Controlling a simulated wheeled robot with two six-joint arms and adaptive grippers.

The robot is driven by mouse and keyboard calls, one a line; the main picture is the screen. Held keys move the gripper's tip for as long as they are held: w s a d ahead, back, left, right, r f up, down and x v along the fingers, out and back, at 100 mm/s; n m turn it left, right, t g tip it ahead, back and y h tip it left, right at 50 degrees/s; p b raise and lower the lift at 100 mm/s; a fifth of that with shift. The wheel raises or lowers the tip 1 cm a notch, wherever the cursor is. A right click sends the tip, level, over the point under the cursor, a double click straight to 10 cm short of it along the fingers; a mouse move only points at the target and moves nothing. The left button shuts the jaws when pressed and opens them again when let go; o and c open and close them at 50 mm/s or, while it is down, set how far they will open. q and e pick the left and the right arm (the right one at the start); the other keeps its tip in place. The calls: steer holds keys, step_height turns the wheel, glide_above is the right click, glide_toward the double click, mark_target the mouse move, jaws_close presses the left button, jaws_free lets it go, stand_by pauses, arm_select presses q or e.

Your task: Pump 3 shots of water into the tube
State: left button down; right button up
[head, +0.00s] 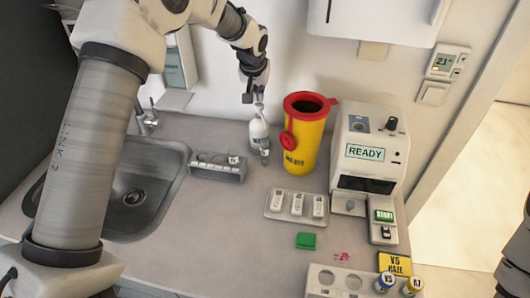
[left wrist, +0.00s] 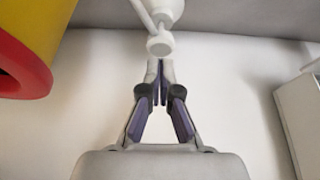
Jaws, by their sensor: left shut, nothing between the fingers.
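A white pump bottle (head: 259,133) stands upright on the counter at the back, left of the yellow bin. My left gripper (head: 248,97) is shut and empty, pointing down just above and beside the bottle's pump head. In the left wrist view, the closed fingertips (left wrist: 160,68) are close to the white pump head (left wrist: 160,43); I cannot tell if they touch. A small tube (head: 265,155) seems to stand at the bottle's right foot, partly hard to make out. A grey rack (head: 218,172) in front holds a white-capped tube (head: 233,158). My right gripper is not visible.
A yellow bin with a red rim (head: 308,140) stands close right of the bottle, and a READY machine (head: 367,150) beyond it. A sink (head: 140,190) lies left. A tray (head: 296,205), green block (head: 306,241) and front rack (head: 340,281) occupy the counter.

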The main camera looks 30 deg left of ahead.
mark_target(259, 104)
arm_select(q)
steer(key=shift+s+f+b, duration=0.1)
steer(key=shift+f+b, duration=0.7)
steer(key=shift+f, duration=0.75)
steer(key=shift+r, duration=0.1)
steer(key=shift+r+p, duration=1.3)
steer(key=shift+r, duration=0.25)
steer(key=shift+f, duration=0.15)
